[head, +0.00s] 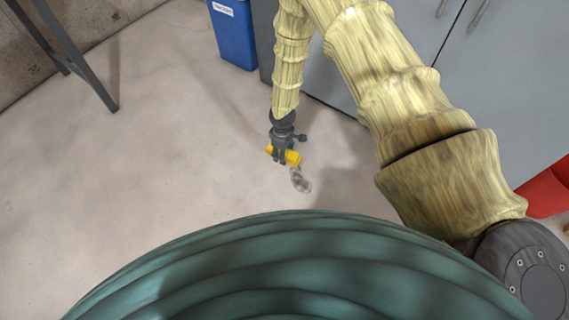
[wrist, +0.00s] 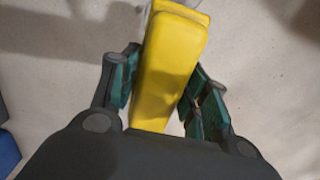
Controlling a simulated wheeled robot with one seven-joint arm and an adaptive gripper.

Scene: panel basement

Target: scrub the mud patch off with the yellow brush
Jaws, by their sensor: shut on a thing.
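The yellow brush (head: 291,158) is in my gripper (head: 284,153), low over the pale floor near the middle of the head view. In the wrist view the brush (wrist: 172,62) lies lengthwise between the two green-padded fingers of my gripper (wrist: 165,88), which is shut on it. A small grey-brown mud patch (head: 301,182) is on the floor just below and right of the brush in the head view. A greyish bit shows at the top edge of the wrist view, beyond the brush. The bristles are hidden, and I cannot tell whether they touch the floor.
A blue bin (head: 235,38) stands at the back beside grey cabinets (head: 505,85). A dark metal leg frame (head: 85,70) stands at the left by the concrete wall. A red object (head: 548,192) is at the right edge. The floor (head: 140,170) to the left is clear.

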